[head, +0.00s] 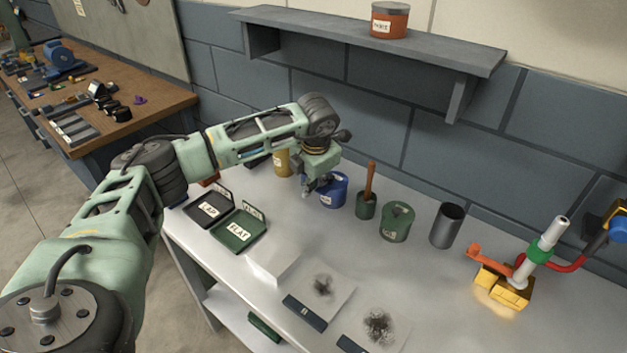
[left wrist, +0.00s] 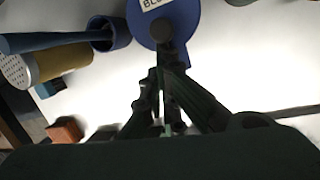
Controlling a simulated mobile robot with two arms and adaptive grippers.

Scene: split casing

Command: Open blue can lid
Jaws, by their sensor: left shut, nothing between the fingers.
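The blue can (head: 336,190) stands upright on the white bench with a white label on its side. In the left wrist view, its round blue lid (left wrist: 187,28) shows at the top, with a white label partly cut off, a dark round knob and a small tab at the rim. The lid appears to be on the can. My left gripper (head: 307,191) is just left of the can in the head view and hides part of it. In the left wrist view the fingers (left wrist: 162,80) are together and empty; whether they touch the lid I cannot tell. My right gripper is not in view.
A yellow can (head: 282,163) stands behind my left arm. A shelf (head: 400,50) hangs above.

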